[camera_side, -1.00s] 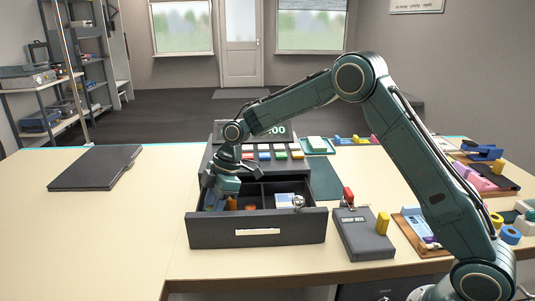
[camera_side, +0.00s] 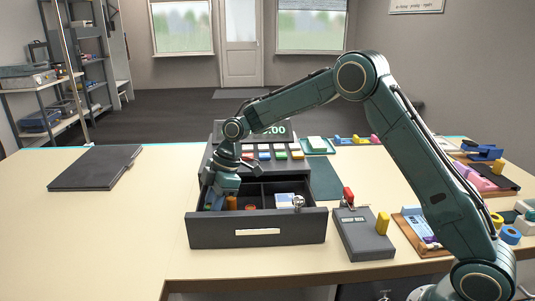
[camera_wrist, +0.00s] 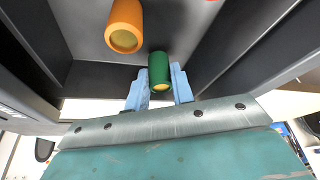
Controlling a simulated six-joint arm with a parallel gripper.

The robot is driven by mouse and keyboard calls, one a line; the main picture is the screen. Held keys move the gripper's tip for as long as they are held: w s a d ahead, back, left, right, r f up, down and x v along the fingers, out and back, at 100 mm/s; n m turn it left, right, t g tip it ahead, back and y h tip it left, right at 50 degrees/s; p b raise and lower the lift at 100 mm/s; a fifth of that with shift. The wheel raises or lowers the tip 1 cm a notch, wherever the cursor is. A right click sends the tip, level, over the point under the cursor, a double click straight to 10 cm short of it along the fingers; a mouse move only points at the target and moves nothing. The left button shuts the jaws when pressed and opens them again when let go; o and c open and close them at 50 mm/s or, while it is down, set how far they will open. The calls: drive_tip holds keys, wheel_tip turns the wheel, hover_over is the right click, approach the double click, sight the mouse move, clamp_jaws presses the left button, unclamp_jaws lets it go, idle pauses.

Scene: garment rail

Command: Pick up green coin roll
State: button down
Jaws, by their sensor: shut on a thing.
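The green coin roll (camera_wrist: 159,68) stands between the two blue fingers of my gripper (camera_wrist: 160,90) in the wrist view. The fingers are closed on its sides. In the side view my gripper (camera_side: 215,200) is down in the left part of the open cash drawer (camera_side: 258,232). The green roll cannot be made out clearly there. An orange coin roll (camera_wrist: 124,27) is close beside the green one, apart from the fingers; it also shows in the side view (camera_side: 231,202).
Dark drawer walls and dividers (camera_wrist: 219,45) rise close around my gripper. The cash register (camera_side: 262,165) stands just behind. A card terminal (camera_side: 362,235) with a yellow piece is right of the drawer. The table (camera_side: 110,225) on the left is mostly clear, with a dark folder (camera_side: 95,168).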

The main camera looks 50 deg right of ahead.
wheel_tip(320, 180, up, 19)
idle(0.7)
drive_tip(key=shift+r, duration=0.15)
drive_tip(key=shift+d, duration=0.15)
idle(0.8)
